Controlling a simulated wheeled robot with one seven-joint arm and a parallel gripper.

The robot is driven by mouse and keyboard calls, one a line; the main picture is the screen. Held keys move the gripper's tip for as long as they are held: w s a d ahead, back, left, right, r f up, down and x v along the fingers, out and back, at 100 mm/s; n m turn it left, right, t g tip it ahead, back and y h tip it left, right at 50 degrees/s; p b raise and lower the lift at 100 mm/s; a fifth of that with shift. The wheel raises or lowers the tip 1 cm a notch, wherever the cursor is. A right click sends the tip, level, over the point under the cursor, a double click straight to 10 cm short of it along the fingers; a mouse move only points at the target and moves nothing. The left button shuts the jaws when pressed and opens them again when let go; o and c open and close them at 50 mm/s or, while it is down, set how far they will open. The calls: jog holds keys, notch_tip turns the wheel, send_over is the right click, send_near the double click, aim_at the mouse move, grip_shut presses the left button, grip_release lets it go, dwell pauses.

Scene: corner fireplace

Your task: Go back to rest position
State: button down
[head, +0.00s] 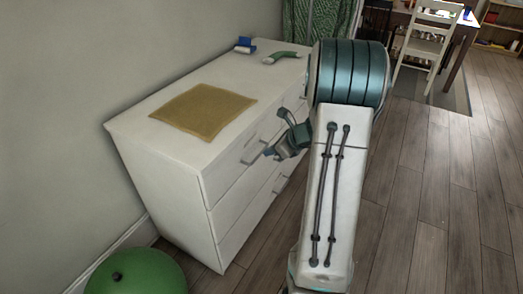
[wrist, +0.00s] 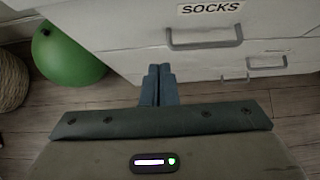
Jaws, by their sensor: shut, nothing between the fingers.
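My gripper (head: 270,151) is in front of the white dresser (head: 165,190), beside its drawer fronts in the head view. In the wrist view its two blue-grey fingers (wrist: 159,72) are together with nothing between them. They point toward the lower dresser front and appear apart from the handles. A drawer labelled SOCKS (wrist: 212,8) has a grey handle (wrist: 204,44) ahead and to the right of the fingers. A lower handle (wrist: 267,72) shows further right. My arm hides part of the dresser's right side in the head view.
A yellow-brown cloth (head: 205,110), a green-and-white curved object (head: 286,57) and a blue-and-white item (head: 244,46) lie on the dresser top. A green ball (head: 140,274) sits on the floor at its left end. Wooden floor (head: 425,200) is open at right; a white chair (head: 428,45) stands behind.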

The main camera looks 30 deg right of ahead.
jog(key=s+a+r+n+g+p, duration=0.25)
jog(key=s+a+r+n, duration=0.25)
jog(key=a+r+n, duration=0.25)
jog(key=s+a+r+n+g+p, duration=0.2)
jog(key=s+a+r+n+p, duration=0.25)
jog(key=a+r+n, duration=0.3)
jog(key=s+a+r+n+h+p, duration=0.2)
jog(key=s+r+n, duration=0.2)
jog(key=s+n, duration=0.3)
jog(key=s+a+r+n+h+p, duration=0.1)
jog(key=s+r+n+h+p, duration=0.1)
jog(key=s+n, duration=0.5)
notch_tip(320, 180, up, 3)
jog(key=shift+s+a+f+h+p, duration=0.2)
jog(key=shift+s+a+h+p, duration=0.2)
jog(key=shift+s+h, duration=0.1)
